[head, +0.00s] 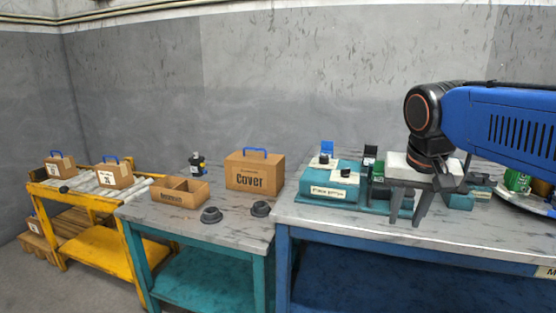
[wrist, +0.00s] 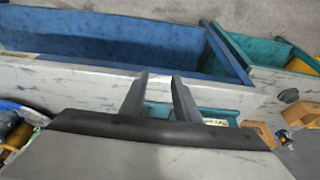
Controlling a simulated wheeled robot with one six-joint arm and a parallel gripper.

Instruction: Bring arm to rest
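My arm (head: 500,122) reaches in from the right in the head view, and my gripper (head: 407,219) points down over the right table. In the wrist view my gripper (wrist: 159,77) has its two fingers apart with nothing held between them. The teal fixture (head: 322,190) with a label stands left of and behind the gripper. Part of it shows below the fingers in the wrist view (wrist: 222,114). My gripper's body hides part of the fixture. Whether the fingers touch anything is hard to tell, but they look clear of the table.
The blue-framed table (head: 460,233) has clear room along its front edge. Left of it, a teal table (head: 150,212) holds a Cover box (head: 254,171), an open divided box (head: 180,190) and two dark round parts (head: 211,215). A yellow roller stand (head: 90,190) carries boxes farther left.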

